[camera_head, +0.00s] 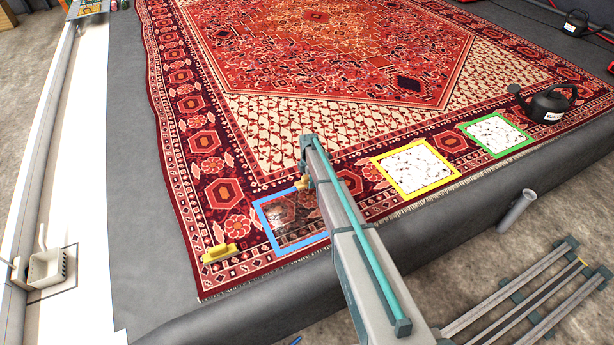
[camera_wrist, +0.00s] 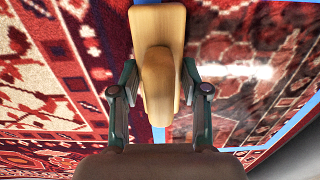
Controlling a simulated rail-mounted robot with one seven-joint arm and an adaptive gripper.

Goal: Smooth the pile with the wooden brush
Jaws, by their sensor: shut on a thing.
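The wooden brush (camera_wrist: 157,75) is pale wood with a raised grip. My gripper (camera_wrist: 159,84) is shut on that grip, one finger on each side. In the head view the brush (camera_head: 302,184) shows as a small tan piece beside my arm, at the upper right of the blue frame (camera_head: 267,227). The pile inside the blue frame is dark and shiny, without white foam. The wrist view shows the blue frame (camera_wrist: 258,148) with a bright glare on the pile. I cannot tell whether the bristles touch the rug; they are hidden.
A yellow frame (camera_head: 376,163) and a green frame (camera_head: 526,146) hold white foam. A yellow block-like tool (camera_head: 219,252) lies left of the blue frame. A black watering can (camera_head: 549,104) stands at the right. The patterned rug (camera_head: 330,130) is otherwise mostly clear.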

